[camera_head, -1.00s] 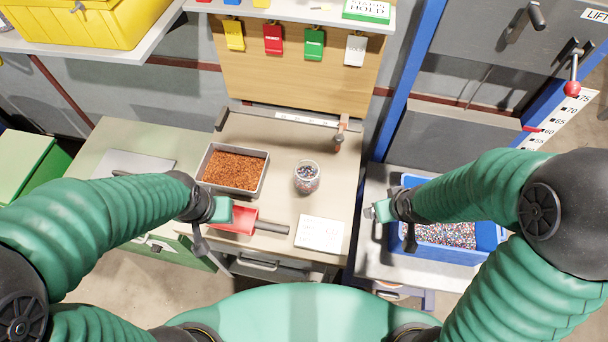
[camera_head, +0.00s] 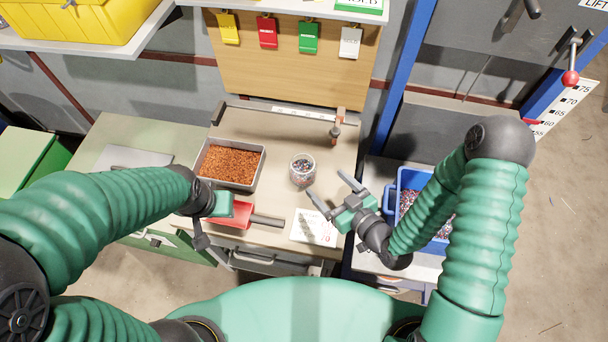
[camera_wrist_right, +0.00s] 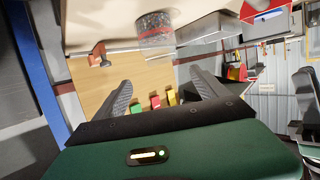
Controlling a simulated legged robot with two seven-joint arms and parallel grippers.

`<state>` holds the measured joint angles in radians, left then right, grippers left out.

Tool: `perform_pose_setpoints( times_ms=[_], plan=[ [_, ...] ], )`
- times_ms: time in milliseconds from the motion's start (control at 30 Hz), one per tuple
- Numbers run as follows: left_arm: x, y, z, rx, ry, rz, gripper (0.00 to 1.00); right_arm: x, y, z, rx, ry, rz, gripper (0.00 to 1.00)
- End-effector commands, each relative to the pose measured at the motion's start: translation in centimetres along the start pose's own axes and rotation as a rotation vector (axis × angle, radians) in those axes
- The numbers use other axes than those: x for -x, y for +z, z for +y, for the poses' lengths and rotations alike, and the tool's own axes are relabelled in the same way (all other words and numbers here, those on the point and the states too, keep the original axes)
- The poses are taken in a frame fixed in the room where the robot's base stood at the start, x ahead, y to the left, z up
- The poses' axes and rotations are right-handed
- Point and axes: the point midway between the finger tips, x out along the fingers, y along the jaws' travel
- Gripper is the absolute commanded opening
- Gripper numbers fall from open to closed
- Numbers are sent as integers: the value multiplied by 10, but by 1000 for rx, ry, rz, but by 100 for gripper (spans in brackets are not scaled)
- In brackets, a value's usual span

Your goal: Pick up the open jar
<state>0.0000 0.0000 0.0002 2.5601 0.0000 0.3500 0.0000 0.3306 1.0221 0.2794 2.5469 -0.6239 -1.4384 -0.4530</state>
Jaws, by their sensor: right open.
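The open jar (camera_head: 302,171) is clear and partly filled with mixed coloured bits. It stands upright on the bench, right of the tray of copper-coloured scrap. It also shows at the top of the right wrist view (camera_wrist_right: 155,27). My right gripper (camera_head: 330,188) is open and empty, just right of and nearer than the jar, its two fingers pointing toward it without visible contact. In the right wrist view my fingers (camera_wrist_right: 160,95) are spread apart. My left gripper (camera_head: 222,206) is by the red scoop (camera_head: 232,215); its fingers are too hidden to tell their state.
The grey tray (camera_head: 261,170) of copper-coloured scrap is left of the jar. A white card (camera_head: 312,228) lies in front. A small clamp-like post (camera_head: 336,130) stands behind right. A blue bin (camera_head: 392,190) of mixed bits sits at right, partly behind my right arm.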

Motion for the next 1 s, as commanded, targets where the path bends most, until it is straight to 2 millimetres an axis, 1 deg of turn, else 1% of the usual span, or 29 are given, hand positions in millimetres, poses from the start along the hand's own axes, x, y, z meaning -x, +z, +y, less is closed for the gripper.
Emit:
perform_pose_setpoints(
  times_ms=[33, 67, 100, 133, 200, 433, 633, 733, 900, 933, 1000],
  plan=[
    [-25, 6, 0, 0, 0, -1, 36, -17, 11, 0, 6, -1, 7, 83],
    [-28, 7, 0, 0, 0, -1, 36, -24, 9, 0, 4, -1, 6, 83],
    [-14, 4, 0, 0, 0, -2, 36, -32, 0, -1, 1, -3, 2, 83],
    [-13, 4, 0, 0, 0, -1, 36, -39, -1, -1, 1, -2, 2, 83],
    [-12, 2, 0, 0, 0, 1, 36, -55, -1, -1, 0, 0, 1, 83],
    [-10, 2, 0, 0, 0, 0, 36, -83, -2, -1, -1, 0, 0, 83],
    [-7, 2, 0, 0, 0, 0, 36, -118, -3, 0, -1, 0, -1, 83],
    [-7, 2, 0, 0, 0, 0, 36, -126, -2, -1, -2, 0, -1, 83],
    [-7, 2, 0, 0, 0, 0, 36, -125, -2, -1, -1, 0, -2, 83],
    [-7, 2, 0, 0, 0, 0, 36, -125, -2, -1, -1, 0, -2, 80],
    [-7, 2, 0, 0, 0, 0, 36, -125, -2, -1, -1, 0, -2, 71]
  ],
)
